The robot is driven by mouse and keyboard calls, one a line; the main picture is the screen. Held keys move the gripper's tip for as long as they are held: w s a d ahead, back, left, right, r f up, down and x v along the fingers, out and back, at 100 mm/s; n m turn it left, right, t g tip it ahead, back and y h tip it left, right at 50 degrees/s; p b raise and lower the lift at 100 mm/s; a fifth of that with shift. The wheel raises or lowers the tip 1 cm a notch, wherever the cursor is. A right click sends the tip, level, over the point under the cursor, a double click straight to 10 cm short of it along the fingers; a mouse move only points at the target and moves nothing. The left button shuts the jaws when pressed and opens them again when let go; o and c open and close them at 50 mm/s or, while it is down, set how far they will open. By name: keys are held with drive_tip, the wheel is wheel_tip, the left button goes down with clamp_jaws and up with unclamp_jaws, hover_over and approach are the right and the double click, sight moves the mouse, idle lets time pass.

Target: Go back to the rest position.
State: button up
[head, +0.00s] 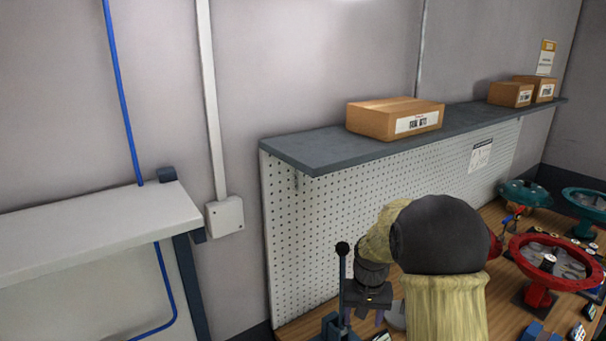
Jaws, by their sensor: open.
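My arm, with a pale yellow cover and a large black joint, reaches over the wooden workbench (495,325) at the lower right. My gripper (367,312) hangs from it at the left end of the bench, pointing down. It is open, and I see nothing between its jaws, though the fingertips are small and partly hidden. A black lever with a round knob (342,250) stands upright just left of my gripper. Whether they touch, I cannot tell.
A red handwheel (538,284) and two teal handwheels (525,192) (588,202) stand on the bench to the right. A grey shelf (320,150) with cardboard boxes (385,120) runs above the pegboard (330,215). A white table (90,232) is at left.

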drive_tip(key=s+r+t, duration=0.1)
drive_tip(key=s+r, duration=0.1)
drive_tip(key=s, duration=0.7)
drive_tip(key=s+r+n+t, duration=0.1)
drive_tip(key=s, duration=0.9)
drive_tip(key=shift+r+n, duration=0.3)
drive_tip(key=shift+r, duration=0.05)
drive_tip(key=shift+a, duration=0.1)
